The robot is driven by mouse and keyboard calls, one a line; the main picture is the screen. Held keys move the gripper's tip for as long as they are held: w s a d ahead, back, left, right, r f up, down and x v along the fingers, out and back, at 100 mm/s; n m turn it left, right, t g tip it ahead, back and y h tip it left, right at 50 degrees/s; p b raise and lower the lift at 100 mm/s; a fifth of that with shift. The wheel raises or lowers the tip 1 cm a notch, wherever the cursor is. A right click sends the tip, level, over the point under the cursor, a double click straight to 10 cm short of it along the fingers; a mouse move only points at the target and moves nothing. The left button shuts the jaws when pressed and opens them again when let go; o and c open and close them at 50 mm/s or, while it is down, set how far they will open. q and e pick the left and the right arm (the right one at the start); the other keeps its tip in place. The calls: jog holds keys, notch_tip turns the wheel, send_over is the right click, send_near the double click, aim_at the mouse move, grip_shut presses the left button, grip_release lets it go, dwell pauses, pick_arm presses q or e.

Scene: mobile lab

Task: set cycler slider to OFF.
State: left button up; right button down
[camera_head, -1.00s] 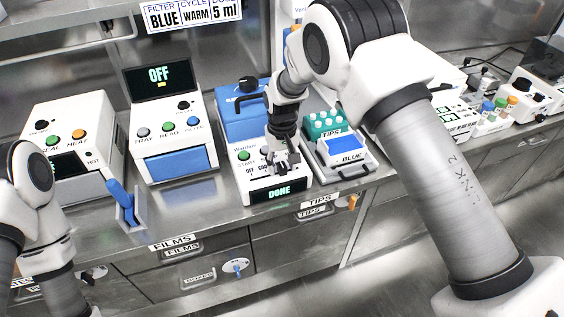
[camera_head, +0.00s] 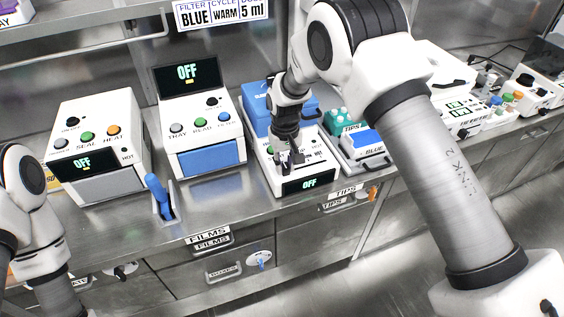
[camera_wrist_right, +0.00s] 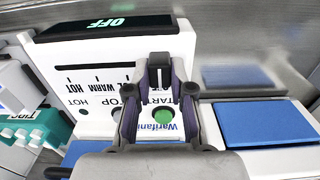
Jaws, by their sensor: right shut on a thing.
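The cycler is the white box (camera_head: 266,172) in the middle of the counter in the head view. Its front display (camera_head: 309,184) reads OFF. In the right wrist view its panel (camera_wrist_right: 88,112) shows a slot with WARM and HOT marks and a green START button (camera_wrist_right: 162,115). My right gripper (camera_head: 284,160) is down on the panel, and in the right wrist view (camera_wrist_right: 160,88) its fingers close around the black slider knob (camera_wrist_right: 159,68), at the slot's end away from HOT. The OFF mark is hidden by the gripper. My left gripper is out of view.
Left of the cycler stand a white device with a blue front (camera_head: 207,158) and a sealer (camera_head: 94,150). A blue lever (camera_head: 160,195) stands near the counter edge. A teal tip rack (camera_head: 340,122) and a BLUE box (camera_head: 366,142) stand close on the right.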

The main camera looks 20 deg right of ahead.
jog(key=shift+f, duration=0.15)
jog(key=c, duration=1)
grip_release()
jog(key=shift+a, duration=0.35)
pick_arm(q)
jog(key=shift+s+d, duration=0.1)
pick_arm(e)
notch_tip(320, 180, up, 12)
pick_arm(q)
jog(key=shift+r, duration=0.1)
pick_arm(e)
jog(key=shift+w, duration=0.1)
